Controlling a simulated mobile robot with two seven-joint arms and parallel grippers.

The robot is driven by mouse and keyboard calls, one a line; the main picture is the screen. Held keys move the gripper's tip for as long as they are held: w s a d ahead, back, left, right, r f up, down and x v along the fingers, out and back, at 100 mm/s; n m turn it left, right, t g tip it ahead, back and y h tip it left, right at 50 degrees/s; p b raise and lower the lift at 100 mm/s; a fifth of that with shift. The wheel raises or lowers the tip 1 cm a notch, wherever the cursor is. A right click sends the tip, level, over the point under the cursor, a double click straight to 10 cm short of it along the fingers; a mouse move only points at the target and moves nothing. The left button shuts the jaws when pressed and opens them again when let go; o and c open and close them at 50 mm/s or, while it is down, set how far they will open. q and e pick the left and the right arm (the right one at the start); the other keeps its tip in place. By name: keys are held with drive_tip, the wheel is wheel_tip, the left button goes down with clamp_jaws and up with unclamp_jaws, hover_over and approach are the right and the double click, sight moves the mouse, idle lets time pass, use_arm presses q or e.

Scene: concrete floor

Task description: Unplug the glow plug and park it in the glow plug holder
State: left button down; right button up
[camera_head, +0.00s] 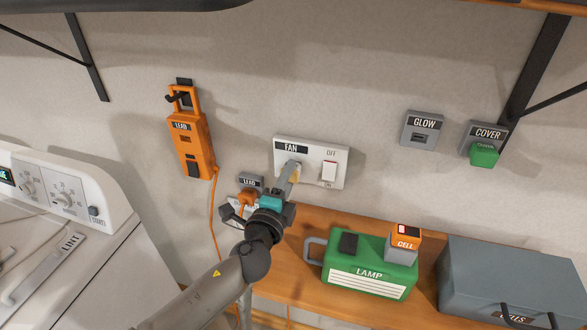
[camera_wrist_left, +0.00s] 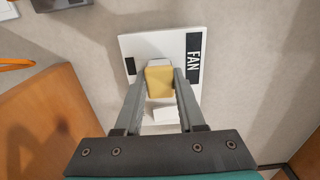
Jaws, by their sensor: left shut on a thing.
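My left gripper (camera_head: 293,172) reaches up to the white FAN wall plate (camera_head: 312,150). In the left wrist view its two fingers are shut on a yellow plug (camera_wrist_left: 159,80), which sits against or just in front of the plate. I cannot tell how deep it sits, and no lettering shows on it. The grey holder marked GLOW (camera_head: 422,127) is on the wall to the right, with a dark slot and no plug visible in it. My right gripper is not in view.
A green plug (camera_head: 484,155) hangs in the COVER holder (camera_head: 487,132). An orange plug (camera_head: 247,196) is beside my left gripper. The orange LEAD unit (camera_head: 190,143) hangs left. A green LAMP case (camera_head: 368,281), CELL block (camera_head: 404,246) and grey case (camera_head: 510,275) stand below.

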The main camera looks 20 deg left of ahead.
use_arm(q)
drive_tip(key=shift+s, duration=0.3)
drive_tip(key=shift+s+a, duration=0.1)
drive_tip(key=shift+s, duration=1.1)
